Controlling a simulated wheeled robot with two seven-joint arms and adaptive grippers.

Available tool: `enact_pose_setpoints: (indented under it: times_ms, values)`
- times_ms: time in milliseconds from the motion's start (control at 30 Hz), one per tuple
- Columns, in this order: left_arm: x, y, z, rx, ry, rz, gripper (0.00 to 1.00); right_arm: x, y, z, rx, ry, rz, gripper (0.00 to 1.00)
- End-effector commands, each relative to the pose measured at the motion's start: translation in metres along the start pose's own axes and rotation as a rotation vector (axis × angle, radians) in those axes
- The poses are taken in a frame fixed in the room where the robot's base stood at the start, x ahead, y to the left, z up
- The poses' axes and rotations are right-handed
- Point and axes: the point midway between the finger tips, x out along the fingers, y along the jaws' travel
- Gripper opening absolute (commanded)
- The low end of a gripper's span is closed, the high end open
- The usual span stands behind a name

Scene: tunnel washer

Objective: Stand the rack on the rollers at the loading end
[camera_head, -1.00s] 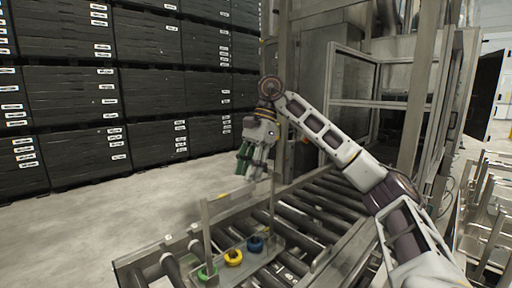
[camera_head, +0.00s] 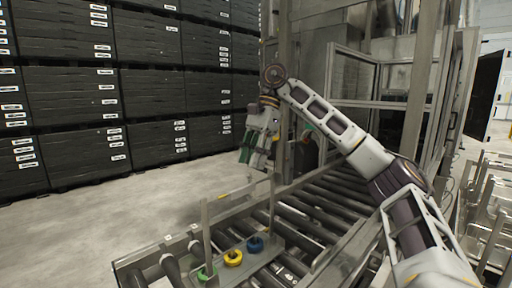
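The rack (camera_head: 222,272) stands upright on the rollers (camera_head: 296,218) at the near end of the conveyor. It has a flat base, two thin posts and a crossbar (camera_head: 238,187) between them. A green ring (camera_head: 206,273), a yellow ring (camera_head: 233,258) and a blue ring (camera_head: 255,244) sit in a row on its base. My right gripper (camera_head: 253,163) hangs above the crossbar, apart from it, with its fingers spread and nothing visible between them. My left gripper is not in view.
Steel side rails (camera_head: 150,251) border the rollers. The washer frame (camera_head: 405,125) rises behind at the right. Stacked black crates (camera_head: 75,160) fill the back left, with clear floor (camera_head: 130,208) before them. More metal racks (camera_head: 490,215) stand at the right edge.

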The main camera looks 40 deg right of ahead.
Motion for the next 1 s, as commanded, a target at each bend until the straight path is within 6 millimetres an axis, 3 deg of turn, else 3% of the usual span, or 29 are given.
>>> enact_pose_setpoints:
  times_ms: [1000]
  values:
    - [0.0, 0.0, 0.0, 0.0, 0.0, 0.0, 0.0, -0.031, 0.0, 0.0, -0.001, -0.001, -0.001, 0.33]
